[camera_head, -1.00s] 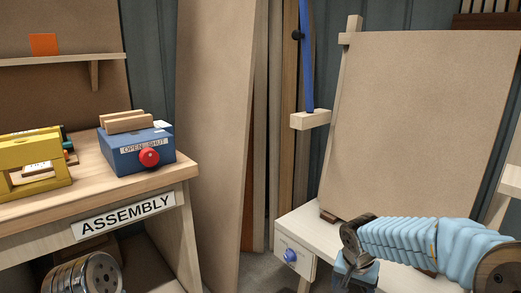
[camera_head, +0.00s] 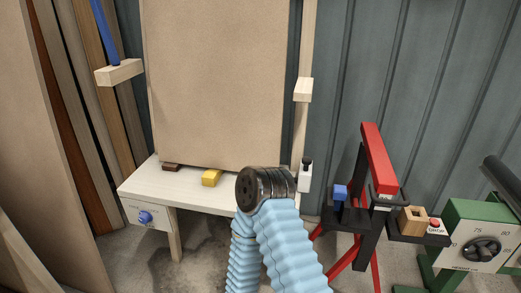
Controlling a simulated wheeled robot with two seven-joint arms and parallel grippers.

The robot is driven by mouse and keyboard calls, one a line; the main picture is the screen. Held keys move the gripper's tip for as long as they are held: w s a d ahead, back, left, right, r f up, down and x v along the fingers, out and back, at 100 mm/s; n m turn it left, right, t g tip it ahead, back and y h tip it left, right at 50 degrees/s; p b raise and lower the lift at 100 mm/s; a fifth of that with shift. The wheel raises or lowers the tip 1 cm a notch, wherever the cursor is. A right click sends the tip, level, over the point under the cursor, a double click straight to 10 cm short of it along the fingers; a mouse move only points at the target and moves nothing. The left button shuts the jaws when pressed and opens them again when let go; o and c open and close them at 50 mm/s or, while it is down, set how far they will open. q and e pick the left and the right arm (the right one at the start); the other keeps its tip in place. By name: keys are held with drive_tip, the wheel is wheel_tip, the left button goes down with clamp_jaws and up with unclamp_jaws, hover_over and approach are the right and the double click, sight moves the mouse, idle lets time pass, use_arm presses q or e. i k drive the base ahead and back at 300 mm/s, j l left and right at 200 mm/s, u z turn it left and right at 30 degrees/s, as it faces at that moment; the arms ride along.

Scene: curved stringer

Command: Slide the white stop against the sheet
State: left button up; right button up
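The sheet (camera_head: 215,80) is a large brown board leaning upright at the back of a pale wooden bench. The white stop (camera_head: 305,174) is a small white block with a black knob on top. It is at the right end of the bench, below the right wooden upright, to the right of the sheet's lower right corner. A visible gap lies between the stop and the sheet. My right arm, in a light blue sleeve, rises from the bottom with its dark joint in front of the bench's right part. Neither gripper's fingers show.
A blue knob (camera_head: 145,217) is on the bench front. A red press (camera_head: 378,160) and a green machine with a dial (camera_head: 482,235) stand at the right.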

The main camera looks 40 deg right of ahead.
sight(304, 181)
drive_tip(key=z, duration=1.65)
